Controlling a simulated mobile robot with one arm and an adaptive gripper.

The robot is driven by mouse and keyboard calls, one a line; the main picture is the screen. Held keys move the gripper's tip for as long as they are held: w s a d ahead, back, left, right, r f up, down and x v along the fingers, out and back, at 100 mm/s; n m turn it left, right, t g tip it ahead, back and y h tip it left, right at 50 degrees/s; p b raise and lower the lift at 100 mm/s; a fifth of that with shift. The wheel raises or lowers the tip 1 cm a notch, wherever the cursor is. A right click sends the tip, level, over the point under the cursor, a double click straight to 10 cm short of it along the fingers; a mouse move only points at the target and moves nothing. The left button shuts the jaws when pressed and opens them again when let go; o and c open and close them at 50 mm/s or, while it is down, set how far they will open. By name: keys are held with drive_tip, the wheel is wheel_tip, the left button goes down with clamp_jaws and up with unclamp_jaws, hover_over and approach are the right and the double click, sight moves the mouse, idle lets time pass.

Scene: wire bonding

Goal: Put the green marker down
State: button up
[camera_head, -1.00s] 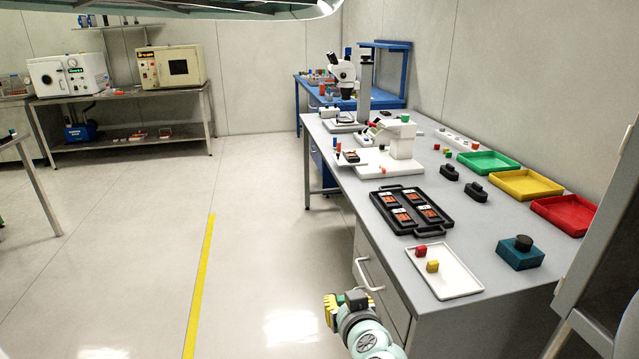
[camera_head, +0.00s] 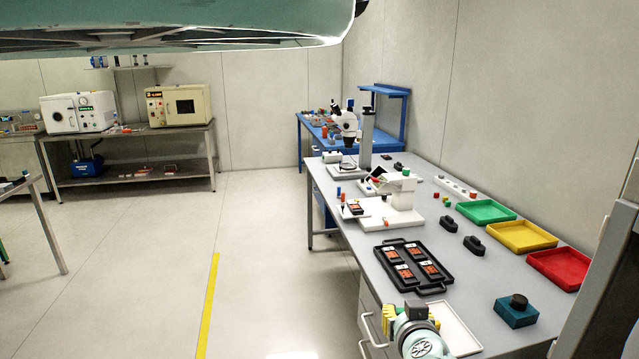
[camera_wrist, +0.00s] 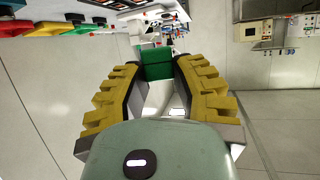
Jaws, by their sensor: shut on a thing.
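The green marker (camera_wrist: 157,71) is a small green block, held between the yellow padded fingers of my gripper (camera_wrist: 156,62) in the wrist view. My gripper is shut on it. In the head view my gripper (camera_head: 410,312) is at the near end of the grey bench, in front of the white tray (camera_head: 462,330). It covers the tray's left part, and I cannot see the marker there. I cannot tell how high the gripper is above the tray.
A black carrier (camera_head: 440,285) with several orange boards lies just behind the tray. A teal block with a black knob (camera_head: 517,310) stands to the right. Green (camera_head: 486,211), yellow (camera_head: 521,236) and red (camera_head: 558,269) bins line the wall side.

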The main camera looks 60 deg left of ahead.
drive_tip(key=w+d+r+m+t+h+p, duration=0.1)
drive_tip(key=w+d+r+m+p, duration=0.1)
drive_tip(key=w+d+r+p, duration=0.45)
drive_tip(key=w+d+r+m+t+h+p, duration=0.15)
drive_tip(key=r+p, duration=0.25)
drive_tip(key=r, duration=0.5)
drive_tip(key=w+d+r+m+t+h+p, duration=0.1)
drive_tip(key=w+d+r+m+h+p, duration=0.2)
drive_tip(key=d+r+p, duration=1)
drive_tip(key=w+d+r+m+t+h+p, duration=0.2)
drive_tip(key=w+d+r+m+h+p, duration=0.2)
drive_tip(key=d+r+p, duration=0.9)
wheel_tip(320, 180, up, 5)
drive_tip(key=shift+w+d+f+h, duration=0.1)
drive_tip(key=shift+w+d+h, duration=0.1)
drive_tip(key=shift+w+h, duration=0.55)
